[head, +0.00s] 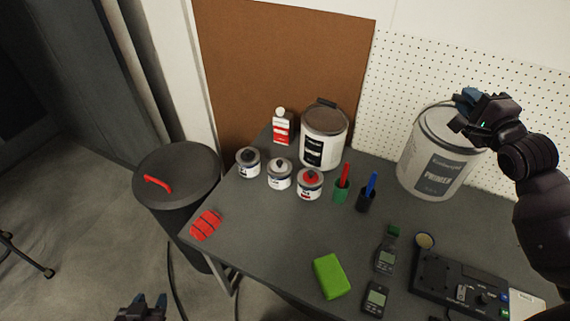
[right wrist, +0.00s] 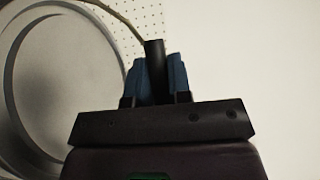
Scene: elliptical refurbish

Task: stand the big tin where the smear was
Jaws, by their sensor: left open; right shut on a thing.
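The big tin (head: 437,155) is a pale grey bucket with a dark "PRIMER" label, at the right by the pegboard. My right gripper (head: 468,103) is shut on its bail handle, above the lid. In the right wrist view the black handle grip (right wrist: 155,72) is between the blue fingers, with the round lid (right wrist: 65,85) at left. The tin looks upright; I cannot tell whether its base touches the table. My left gripper (head: 143,305) is open and empty at the bottom left, away from the tabletop. I see no smear on the visible tabletop.
On the dark table (head: 260,235) stand a brown-lidded tin (head: 323,140), a red-and-white bottle (head: 281,128), several small cans (head: 279,175) and two marker cups (head: 342,188). A red cloth (head: 206,225), green sponge (head: 331,276) and meters (head: 385,255) lie nearer. A bin (head: 178,185) stands left.

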